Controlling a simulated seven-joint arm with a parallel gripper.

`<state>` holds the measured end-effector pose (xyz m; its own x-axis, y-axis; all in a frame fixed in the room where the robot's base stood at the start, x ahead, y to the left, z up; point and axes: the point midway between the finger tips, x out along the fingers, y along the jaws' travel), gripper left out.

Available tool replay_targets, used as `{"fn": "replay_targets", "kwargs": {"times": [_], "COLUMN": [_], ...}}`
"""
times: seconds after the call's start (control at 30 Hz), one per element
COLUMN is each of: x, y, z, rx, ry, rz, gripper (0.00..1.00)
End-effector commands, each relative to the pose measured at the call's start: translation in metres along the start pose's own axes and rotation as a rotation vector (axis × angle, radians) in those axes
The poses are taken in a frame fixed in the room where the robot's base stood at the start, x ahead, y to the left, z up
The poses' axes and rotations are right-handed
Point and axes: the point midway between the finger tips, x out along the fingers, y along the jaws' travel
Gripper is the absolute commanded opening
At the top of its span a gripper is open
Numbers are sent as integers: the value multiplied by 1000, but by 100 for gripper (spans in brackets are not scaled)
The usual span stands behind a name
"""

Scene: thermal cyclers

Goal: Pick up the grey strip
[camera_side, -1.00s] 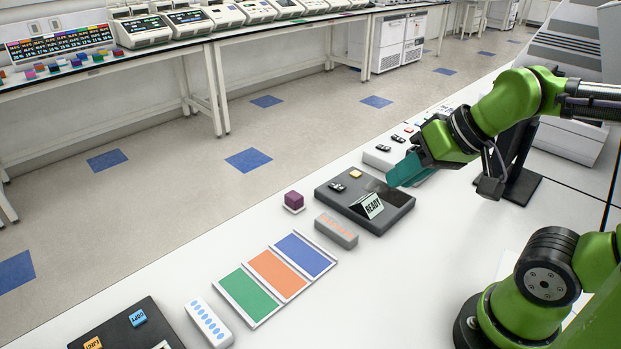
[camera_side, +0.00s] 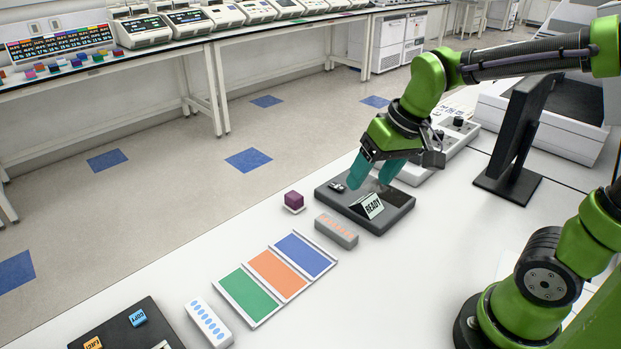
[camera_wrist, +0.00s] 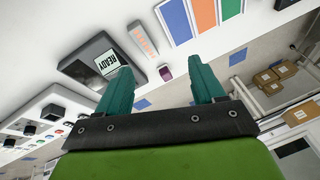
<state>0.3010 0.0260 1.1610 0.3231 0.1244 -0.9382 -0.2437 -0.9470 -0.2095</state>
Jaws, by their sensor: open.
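The grey strip (camera_side: 337,231) with orange marks on top lies on the white bench, just in front of the dark READY device. In the wrist view the grey strip (camera_wrist: 143,39) shows beyond the fingertips, near the upper middle. My gripper (camera_side: 373,178) has teal fingers, pointing down above the back of the READY device, behind and to the right of the strip. In the wrist view my gripper (camera_wrist: 160,82) has its fingers wide apart with nothing between them. The strip is apart from the fingers.
The dark device (camera_side: 392,217) with its READY sign (camera_side: 369,206) stands beside the strip. A purple block (camera_side: 293,200) is to its left. Blue, orange and green panels (camera_side: 276,275) and a white strip with blue ovals (camera_side: 208,322) lie nearer. A monitor (camera_side: 518,130) stands right.

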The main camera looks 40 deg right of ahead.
Motion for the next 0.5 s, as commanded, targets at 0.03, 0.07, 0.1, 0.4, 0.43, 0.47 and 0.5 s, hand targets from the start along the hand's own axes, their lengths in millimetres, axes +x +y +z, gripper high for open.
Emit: {"fn": "replay_targets", "kwargs": {"times": [0.03, 0.07, 0.1, 0.4, 0.43, 0.47, 0.5], "x": [12, 19, 27, 74, 73, 71, 67], "y": [0, 0, 0, 5, 5, 5, 5], "z": [-12, -19, -27, -77, -80, -84, -87], "rx": [-23, -38, -61, -220, -235, -246, -262], "ry": [-51, -76, -111, -292, -297, -299, -295], "rz": [27, 41, 61, 164, 170, 173, 175], "gripper": [68, 68, 68, 68, 68, 68, 68]}}
